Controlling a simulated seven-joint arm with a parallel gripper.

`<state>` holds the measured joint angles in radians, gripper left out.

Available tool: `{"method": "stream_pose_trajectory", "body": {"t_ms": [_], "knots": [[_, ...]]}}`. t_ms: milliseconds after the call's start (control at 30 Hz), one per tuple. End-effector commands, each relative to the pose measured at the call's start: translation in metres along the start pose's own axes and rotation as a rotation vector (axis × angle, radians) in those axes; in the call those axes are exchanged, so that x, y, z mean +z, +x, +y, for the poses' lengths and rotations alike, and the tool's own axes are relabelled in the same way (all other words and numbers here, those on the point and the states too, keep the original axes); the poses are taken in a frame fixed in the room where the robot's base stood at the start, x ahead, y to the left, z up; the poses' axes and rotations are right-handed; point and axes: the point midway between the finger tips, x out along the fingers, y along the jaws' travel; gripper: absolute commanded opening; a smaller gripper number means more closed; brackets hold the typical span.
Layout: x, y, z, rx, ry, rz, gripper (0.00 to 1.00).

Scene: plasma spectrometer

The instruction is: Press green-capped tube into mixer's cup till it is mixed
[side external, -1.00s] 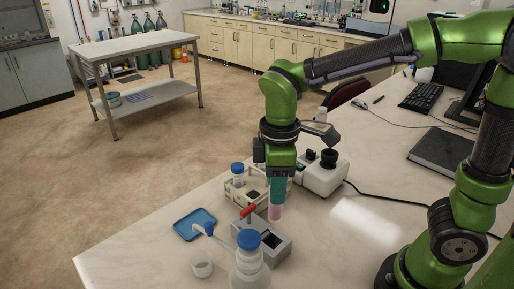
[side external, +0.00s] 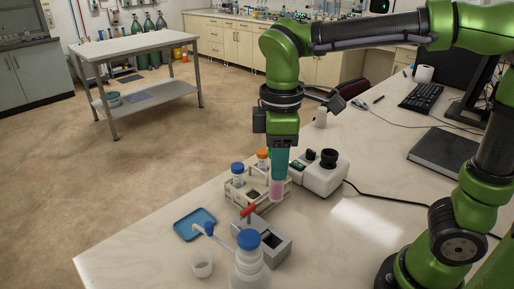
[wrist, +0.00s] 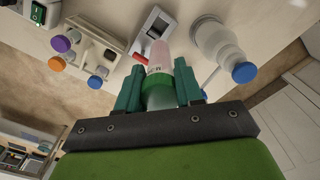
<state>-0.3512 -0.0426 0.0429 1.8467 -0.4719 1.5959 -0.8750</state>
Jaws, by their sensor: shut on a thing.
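The tube (side external: 277,190) holds pink contents, hangs upright and is in the air above the table. In the wrist view the tube (wrist: 160,57) shows between the teal fingers, its lower end pointing away from my wrist. The white mixer (side external: 318,177) stands behind and right of the tube in the side view, with a black cup (side external: 329,157) on top. Part of the mixer shows at the upper left of the wrist view (wrist: 37,14). The cup's inside is hidden.
A rack (side external: 240,197) with blue- and orange-capped tubes stands left of the held tube.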

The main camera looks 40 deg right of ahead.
Motion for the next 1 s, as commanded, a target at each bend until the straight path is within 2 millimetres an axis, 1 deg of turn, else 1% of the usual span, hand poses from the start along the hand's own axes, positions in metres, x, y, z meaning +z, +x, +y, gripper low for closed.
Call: {"method": "stream_pose_trajectory", "body": {"t_ms": [433,467,567,667,767,800,867,900,967,1000], "knots": [[0.0,0.0,0.001,0.0,0.003,0.0,0.0],[0.001,0.0,0.002,0.0,0.008,0.0,0.0],[0.006,0.002,0.015,-0.003,0.049,-0.006,0.0],[0.017,0.005,0.042,-0.008,0.138,-0.014,0.0],[0.034,0.008,0.082,-0.012,0.257,-0.018,0.0],[0.044,0.008,0.099,-0.014,0.303,-0.019,0.0],[0.06,0.009,0.125,-0.016,0.37,-0.019,0.0],[0.071,0.009,0.141,-0.017,0.409,-0.019,0.0],[0.09,0.01,0.164,-0.019,0.463,-0.018,0.0],[0.103,0.01,0.178,-0.019,0.496,-0.017,0.0]]}}
